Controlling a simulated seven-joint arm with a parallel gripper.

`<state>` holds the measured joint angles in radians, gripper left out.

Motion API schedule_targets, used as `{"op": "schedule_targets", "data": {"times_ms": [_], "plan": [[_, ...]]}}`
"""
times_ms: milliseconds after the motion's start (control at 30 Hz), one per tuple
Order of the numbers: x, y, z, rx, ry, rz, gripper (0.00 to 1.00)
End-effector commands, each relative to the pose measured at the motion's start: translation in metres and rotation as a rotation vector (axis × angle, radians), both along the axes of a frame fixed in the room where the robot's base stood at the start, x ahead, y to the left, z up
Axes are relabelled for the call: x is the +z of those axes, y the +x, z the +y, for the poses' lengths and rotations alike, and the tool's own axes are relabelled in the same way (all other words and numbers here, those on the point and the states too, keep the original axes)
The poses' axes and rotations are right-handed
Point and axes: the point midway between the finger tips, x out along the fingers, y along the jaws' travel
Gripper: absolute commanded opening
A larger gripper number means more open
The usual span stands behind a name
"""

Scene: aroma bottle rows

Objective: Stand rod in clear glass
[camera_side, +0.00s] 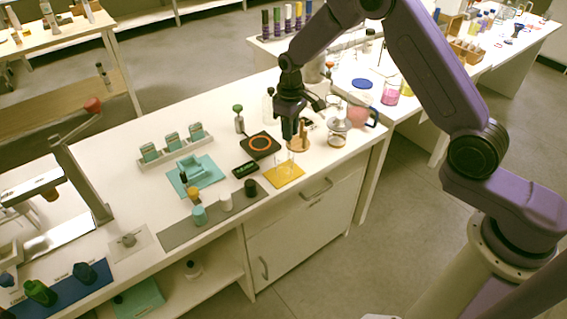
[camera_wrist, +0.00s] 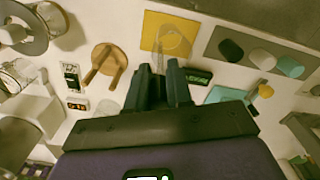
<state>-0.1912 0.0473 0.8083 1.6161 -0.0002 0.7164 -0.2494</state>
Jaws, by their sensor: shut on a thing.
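My gripper (camera_side: 288,135) points down above the right part of the white table, a little behind the yellow mat. In the wrist view its fingers (camera_wrist: 162,74) are shut on a thin pale, see-through rod (camera_wrist: 159,56), which sticks out past the fingertips. The rod is hard to make out in the side view. The clear glass (camera_side: 284,166) stands on the yellow mat; in the wrist view its round rim (camera_wrist: 173,42) shows just beyond the rod. The rod's tip looks close to the glass, but I cannot tell whether it is inside it.
A wooden stand (camera_wrist: 106,64) with upright pegs is beside the gripper. A black hot plate (camera_side: 260,145) with an orange ring and a small dark display (camera_side: 245,169) are to the left. A grey strip (camera_side: 178,235) holds small caps. A flask and glassware stand at right.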

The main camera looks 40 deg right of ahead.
Motion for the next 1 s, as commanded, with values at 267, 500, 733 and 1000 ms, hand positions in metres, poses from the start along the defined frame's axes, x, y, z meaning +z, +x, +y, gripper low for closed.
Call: {"op": "schedule_targets", "data": {"times_ms": [267, 500, 733, 1000], "plan": [[-0.026, 0.0, 0.0, 0.0, 0.0, 0.001, 0.0], [-0.032, 0.0, 0.0, 0.0, 0.0, -0.001, 0.0], [-0.032, 0.0, 0.0, 0.0, 0.0, 0.0, 0.33], [-0.032, 0.0, 0.0, 0.0, 0.0, 0.0, 0.5]]}}
